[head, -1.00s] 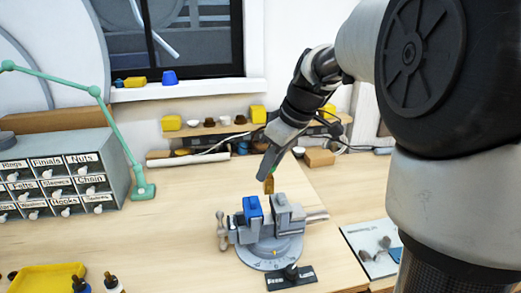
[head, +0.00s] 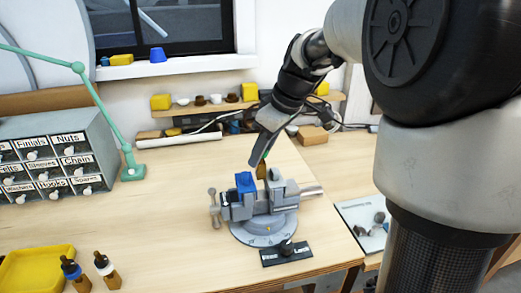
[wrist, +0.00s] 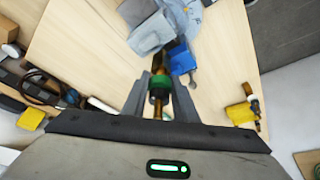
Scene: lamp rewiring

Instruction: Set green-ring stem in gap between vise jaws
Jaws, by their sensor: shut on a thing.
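The green-ring stem (wrist: 159,82) is brassy with a green band and sits between my gripper's fingers. My gripper (wrist: 161,100) is shut on it. In the head view my gripper (head: 260,158) points down just behind the vise, and the brassy stem (head: 262,172) shows below it. The vise (head: 262,222) is grey on a round base, with a blue jaw cover (head: 246,182) on the left and a grey jaw (head: 278,186) on the right. The stem's lower end appears close to the jaws; I cannot tell whether it is inside the gap.
A labelled drawer cabinet (head: 55,160) and a green lamp arm (head: 110,125) stand at left. A yellow tray (head: 38,268) and two dropper bottles (head: 104,268) are at front left. A white tray with small parts (head: 362,222) lies right. Open table lies left of the vise.

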